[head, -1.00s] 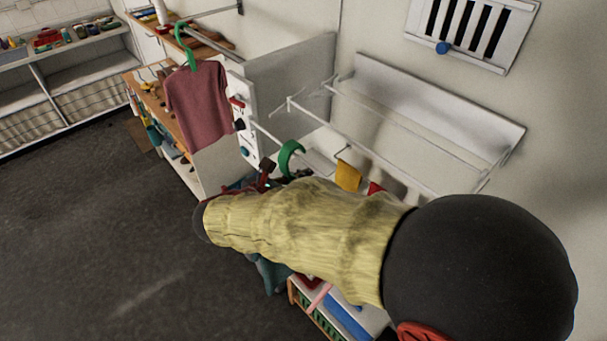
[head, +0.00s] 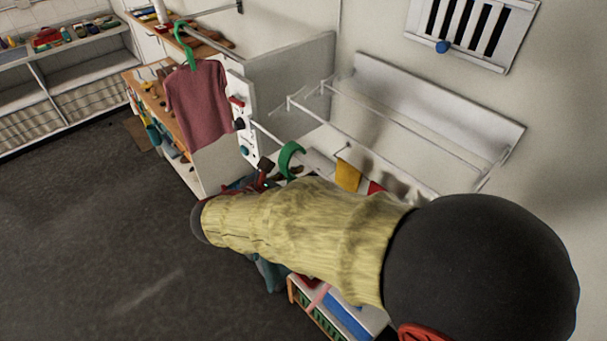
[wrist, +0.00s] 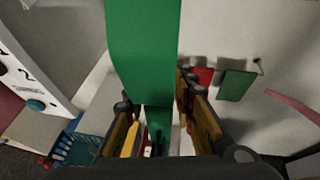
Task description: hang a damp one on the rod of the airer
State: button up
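The white airer (head: 365,150) is fixed to the wall at the right, its thin rods running across the head view. My gripper (wrist: 160,125) is shut on a green hanger (wrist: 142,50), whose band rises between the two fingers in the wrist view. The hanger's curved green hook (head: 289,157) stands just above my gripper in the head view, beside and apart from the airer's front rod. A teal garment (head: 270,273) shows partly below my sleeved arm; the arm hides most of it. A maroon shirt (head: 199,103) hangs on another green hanger from a rail at the left.
A white panel with knobs (head: 241,120) stands left of the airer. Yellow (head: 348,174) and red (head: 376,188) cloths hang below the airer. A low shelf with coloured items (head: 335,310) is under my arm. The dark floor at left is clear.

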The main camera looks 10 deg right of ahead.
jog(key=v, duration=1.1)
jog(key=shift+s+a, duration=0.2)
jog(key=shift+s, duration=0.05)
